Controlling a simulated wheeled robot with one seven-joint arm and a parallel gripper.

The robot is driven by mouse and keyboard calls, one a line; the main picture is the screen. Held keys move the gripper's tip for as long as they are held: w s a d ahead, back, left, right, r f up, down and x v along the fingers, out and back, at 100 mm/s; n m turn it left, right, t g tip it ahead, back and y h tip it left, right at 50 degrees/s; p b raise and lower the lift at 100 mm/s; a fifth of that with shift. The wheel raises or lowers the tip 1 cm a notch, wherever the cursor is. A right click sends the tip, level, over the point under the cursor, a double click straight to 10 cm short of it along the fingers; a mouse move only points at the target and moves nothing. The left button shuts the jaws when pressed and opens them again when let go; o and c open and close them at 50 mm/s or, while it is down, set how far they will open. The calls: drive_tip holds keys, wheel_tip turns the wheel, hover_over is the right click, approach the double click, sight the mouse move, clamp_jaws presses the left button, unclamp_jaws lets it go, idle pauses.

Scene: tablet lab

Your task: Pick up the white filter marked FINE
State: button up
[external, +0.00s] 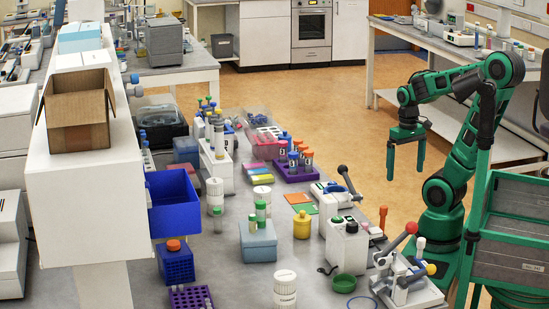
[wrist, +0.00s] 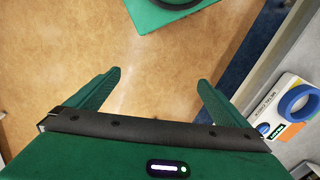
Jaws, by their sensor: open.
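My gripper (external: 406,172) is open and empty, pointing down over the bare floor to the right of the bench in the external view. Its two fingers stand apart in the wrist view (wrist: 159,80), with only floor between them. No FINE marking can be read in either view, so I cannot tell which thing is the filter. White cylindrical containers stand on the bench: one at the front (external: 285,290), one at mid-bench (external: 262,200) and one further left (external: 215,193). My gripper is well apart from all of them.
The grey bench (external: 320,277) is crowded with racks, a purple tube rack (external: 292,175), a yellow jar (external: 302,226) and a lever press (external: 408,285). A white device with a blue ring (wrist: 297,99) lies at the right in the wrist view. The floor (external: 370,120) beyond is open.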

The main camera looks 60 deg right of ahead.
drive_tip(key=c, duration=1)
